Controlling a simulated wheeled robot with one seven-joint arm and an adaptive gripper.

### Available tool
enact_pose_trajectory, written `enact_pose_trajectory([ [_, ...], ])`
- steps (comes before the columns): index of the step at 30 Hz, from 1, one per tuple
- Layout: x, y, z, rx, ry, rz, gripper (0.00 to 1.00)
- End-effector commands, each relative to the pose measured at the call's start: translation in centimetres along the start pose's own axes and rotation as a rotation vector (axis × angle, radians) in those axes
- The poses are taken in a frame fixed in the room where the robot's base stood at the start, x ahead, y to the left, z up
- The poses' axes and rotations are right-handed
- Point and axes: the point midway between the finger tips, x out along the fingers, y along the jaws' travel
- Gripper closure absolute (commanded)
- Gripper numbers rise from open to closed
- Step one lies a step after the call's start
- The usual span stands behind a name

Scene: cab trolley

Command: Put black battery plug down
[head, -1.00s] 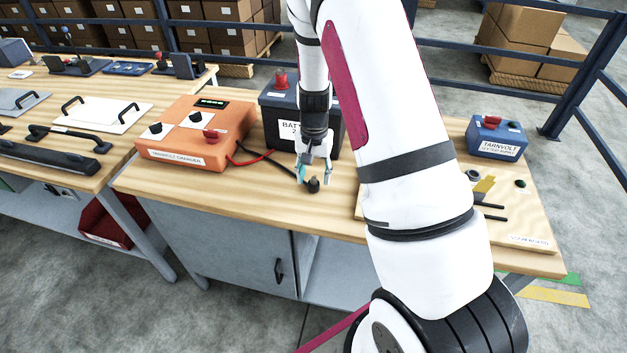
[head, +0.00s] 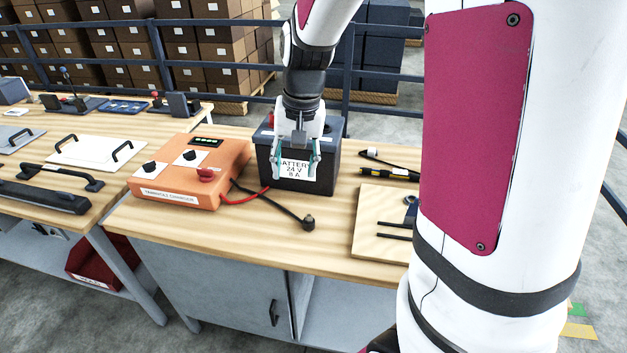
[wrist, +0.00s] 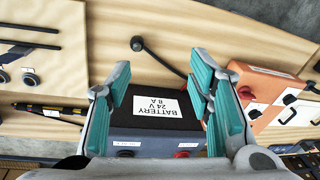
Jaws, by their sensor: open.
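The black battery plug (head: 308,222) lies on the wooden bench top in front of the battery, at the end of its black cable. In the wrist view the plug (wrist: 137,43) shows above the battery, apart from my fingers. My gripper (head: 296,172) is open and empty, raised in front of the dark battery (head: 335,160). In the wrist view its teal fingers (wrist: 165,95) stand wide apart, with the battery and its white label behind them. The orange charger (head: 222,180) sits left of the battery. A red cable (head: 246,199) runs from the charger toward the battery.
A wooden board (head: 372,240) with black rods lies at the right, partly behind my arm. A yellow-black pen-like tool (head: 388,173) lies behind it. The bench front around the plug is clear. A blue railing (head: 215,70) runs behind the bench.

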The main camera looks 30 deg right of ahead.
Motion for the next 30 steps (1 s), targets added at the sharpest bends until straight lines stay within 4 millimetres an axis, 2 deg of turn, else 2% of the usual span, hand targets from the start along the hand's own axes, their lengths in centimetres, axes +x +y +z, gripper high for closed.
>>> enact_pose_trajectory([
  [1, -2.0, -0.4, 1.2, -0.039, 0.023, -0.02, 0.53],
  [6, -6.9, -1.0, 5.6, -0.178, 0.089, -0.059, 0.53],
  [12, -11.2, -0.6, 11.0, -0.341, 0.182, -0.079, 0.53],
  [15, -12.7, 0.1, 13.7, -0.418, 0.231, -0.077, 0.53],
  [21, -14.1, 1.4, 17.5, -0.529, 0.31, -0.061, 0.53],
  [25, -14.3, 1.8, 18.6, -0.563, 0.336, -0.051, 0.53],
  [30, -14.3, 2.0, 18.9, -0.573, 0.341, -0.048, 0.53],
])
